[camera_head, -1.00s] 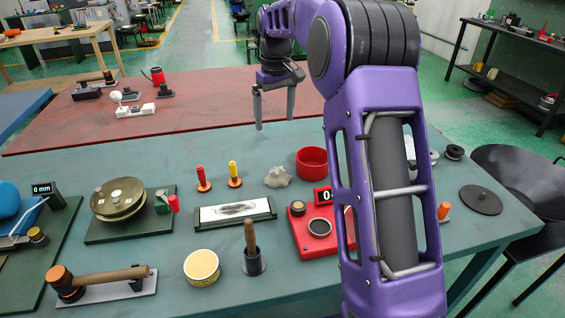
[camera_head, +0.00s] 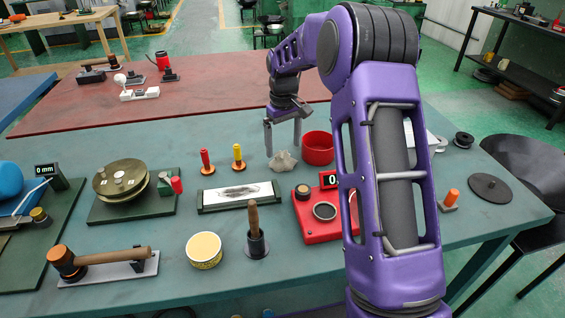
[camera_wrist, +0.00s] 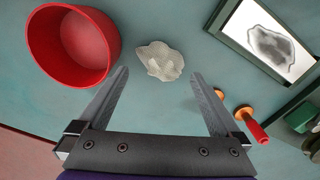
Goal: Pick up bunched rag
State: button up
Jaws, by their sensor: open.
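The bunched rag (camera_head: 283,161) is a small crumpled whitish-grey cloth on the green table, just left of the red bowl. In the wrist view the rag (camera_wrist: 160,60) lies ahead of the fingertips, roughly centred between them. My gripper (camera_head: 284,148) is open and empty, pointing down above and around the rag's position in the head view. In the wrist view both fingers of my gripper (camera_wrist: 159,75) are spread wide, with the rag apart from them.
The red bowl (camera_wrist: 73,45) stands close beside the left finger. Screwdriver-like red (camera_head: 206,161) and yellow (camera_head: 238,157) handled tools stand to the rag's left. A framed panel (camera_head: 237,195) and a red device (camera_head: 322,214) lie nearer the front edge.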

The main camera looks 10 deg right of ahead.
aim_at(282, 153)
notch_tip(282, 153, down, 5)
jog(key=shift+s+a+r+b, duration=0.1)
jog(key=shift+a+r+b, duration=0.1)
jog(key=shift+b, duration=0.1)
jog(key=c, duration=1.4)
notch_tip(282, 153, up, 10)
jog(key=shift+r+p, duration=0.1)
jog(key=shift+p, duration=0.6)
